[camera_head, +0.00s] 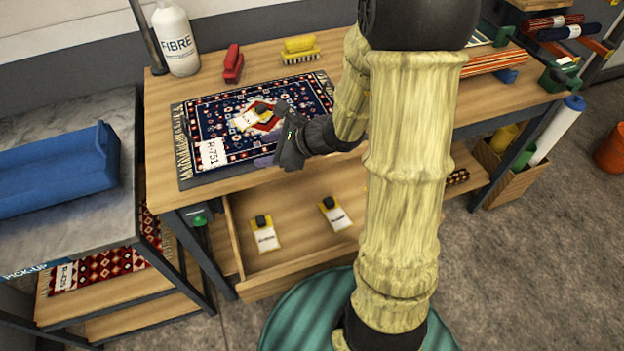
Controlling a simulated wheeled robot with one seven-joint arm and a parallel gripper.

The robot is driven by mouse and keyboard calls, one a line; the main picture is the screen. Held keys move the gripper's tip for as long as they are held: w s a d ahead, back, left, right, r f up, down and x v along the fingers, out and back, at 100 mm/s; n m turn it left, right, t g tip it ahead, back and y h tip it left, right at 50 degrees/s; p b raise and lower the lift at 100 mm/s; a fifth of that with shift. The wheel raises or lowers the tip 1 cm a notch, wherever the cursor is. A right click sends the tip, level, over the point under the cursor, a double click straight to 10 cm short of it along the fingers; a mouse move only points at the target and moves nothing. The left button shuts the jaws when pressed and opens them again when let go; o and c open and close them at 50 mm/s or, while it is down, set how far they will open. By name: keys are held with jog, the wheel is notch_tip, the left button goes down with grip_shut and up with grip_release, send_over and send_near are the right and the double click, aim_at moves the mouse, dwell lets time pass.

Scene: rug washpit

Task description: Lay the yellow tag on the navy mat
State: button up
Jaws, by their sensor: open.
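The navy patterned mat (208,118), with a fringe and a red centre, lies on the wooden table. A yellow tag (248,120) with a white label appears to lie flat near the mat's middle. My gripper (281,112) is open just right of that tag, over the mat; its dark body hides part of the mat. Whether a finger touches the tag cannot be told. Two more yellow tags, a left one (265,238) and a right one (336,216), lie in the open drawer below, each with a dark clip or knob.
A white card marked R-751 (213,154) lies on the mat's front left. A FIBRE bottle (176,40), a red brush (233,64) and a yellow brush (300,50) stand behind. The open drawer (290,270) juts out in front. A blue tray (55,170) is left.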

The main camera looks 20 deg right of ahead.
jog(key=s+f+n+g+h, duration=0.2)
jog(key=s+n+g, duration=0.3)
jog(key=s+n, duration=0.5)
jog(key=s+d+r+n+h, duration=0.1)
jog(key=s+d+n+h, duration=0.2)
jog(key=n, duration=1)
jog(key=d+h, duration=0.3)
jog(key=shift+r, duration=0.35)
jog(key=shift+s+a, duration=0.1)
